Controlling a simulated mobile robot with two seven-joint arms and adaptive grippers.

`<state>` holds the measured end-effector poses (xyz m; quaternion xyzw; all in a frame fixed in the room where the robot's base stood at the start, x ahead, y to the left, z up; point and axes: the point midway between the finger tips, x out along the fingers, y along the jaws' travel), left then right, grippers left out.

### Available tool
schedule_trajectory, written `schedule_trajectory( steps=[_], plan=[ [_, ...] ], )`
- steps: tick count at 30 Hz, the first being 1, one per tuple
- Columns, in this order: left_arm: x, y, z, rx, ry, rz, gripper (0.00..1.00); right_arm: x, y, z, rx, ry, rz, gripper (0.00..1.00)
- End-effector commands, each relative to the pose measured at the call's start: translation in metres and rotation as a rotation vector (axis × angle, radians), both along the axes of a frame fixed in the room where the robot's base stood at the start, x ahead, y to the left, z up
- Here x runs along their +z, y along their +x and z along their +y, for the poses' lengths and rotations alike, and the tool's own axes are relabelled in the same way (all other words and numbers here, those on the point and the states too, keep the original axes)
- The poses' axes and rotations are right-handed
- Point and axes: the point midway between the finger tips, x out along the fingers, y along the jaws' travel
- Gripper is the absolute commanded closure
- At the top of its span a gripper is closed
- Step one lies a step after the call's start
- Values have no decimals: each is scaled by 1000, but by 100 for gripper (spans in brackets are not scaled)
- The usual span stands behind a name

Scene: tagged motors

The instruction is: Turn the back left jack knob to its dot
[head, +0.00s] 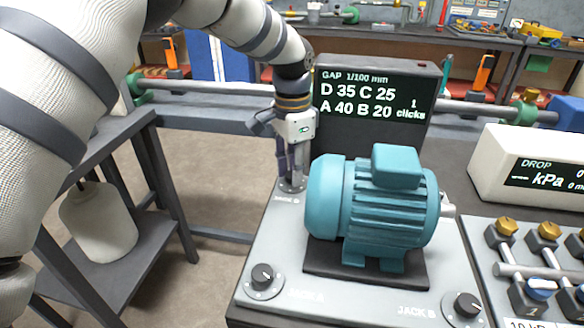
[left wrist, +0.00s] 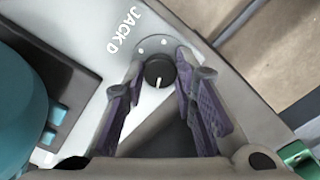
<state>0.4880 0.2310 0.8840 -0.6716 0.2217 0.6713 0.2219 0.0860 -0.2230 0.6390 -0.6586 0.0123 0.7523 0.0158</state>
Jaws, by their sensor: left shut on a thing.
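The back left jack knob, marked JACK D, is a small black knob with a white pointer line; it shows in the left wrist view (left wrist: 159,70). Its pointer faces the bottom of that view, and pale dots lie on the plate around the knob's far side. My left gripper (head: 291,180) reaches straight down over this corner, its fingers hiding most of the knob in the head view. In the left wrist view my left gripper (left wrist: 160,80) has its purple-padded fingers on either side of the knob, shut on it. My right gripper is not in view.
A teal motor (head: 370,205) stands on the grey plate beside the gripper. Front knobs JACK A (head: 263,278) and JACK B (head: 464,307) are clear. A screen (head: 372,100) behind reads D 35, C 25, A 40, B 20, 1 clicks. A kPa meter (head: 530,170) stands right.

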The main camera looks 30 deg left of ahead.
Motion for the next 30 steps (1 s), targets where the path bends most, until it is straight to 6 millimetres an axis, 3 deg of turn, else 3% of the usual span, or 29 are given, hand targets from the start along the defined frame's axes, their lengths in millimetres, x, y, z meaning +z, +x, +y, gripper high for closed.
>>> schedule_trajectory(
  steps=[19,20,22,30],
  plan=[
    [0,0,0,42,1,1,100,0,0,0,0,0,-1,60],
    [-1,0,0,42,1,1,68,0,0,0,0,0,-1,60],
    [-1,0,0,42,1,1,54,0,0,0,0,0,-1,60],
    [0,0,0,41,1,1,54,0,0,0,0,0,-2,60]
  ],
)
